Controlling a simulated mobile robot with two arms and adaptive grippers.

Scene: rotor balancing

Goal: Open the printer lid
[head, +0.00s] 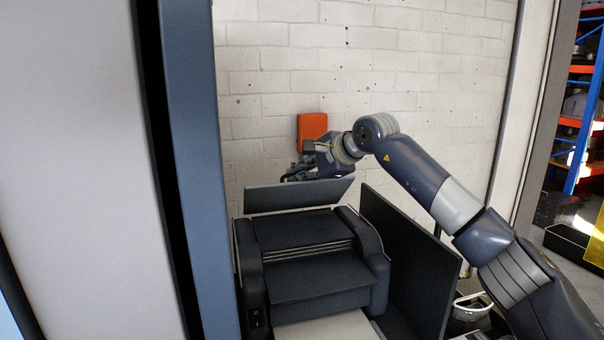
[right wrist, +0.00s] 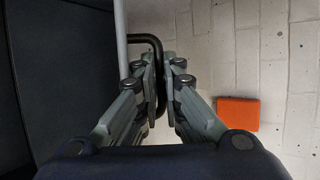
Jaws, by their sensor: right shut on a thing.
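The dark printer (head: 310,270) stands below the wall in the head view, with a pale surface at its front. Its flat lid (head: 298,196) is raised and tilted above the body, with a gap between them. My right gripper (head: 292,175) is at the lid's upper back edge. In the right wrist view, the right gripper (right wrist: 160,85) is shut on a black bar-like handle (right wrist: 148,40) at the edge of the dark lid (right wrist: 65,75). My left gripper is not in view.
An orange box (head: 311,127) is on the white brick wall behind the printer; it also shows in the right wrist view (right wrist: 238,113). A dark upright panel (head: 410,265) stands close on the printer's right. A blue-grey post (head: 195,170) bounds the left. A bin (head: 470,312) is at lower right.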

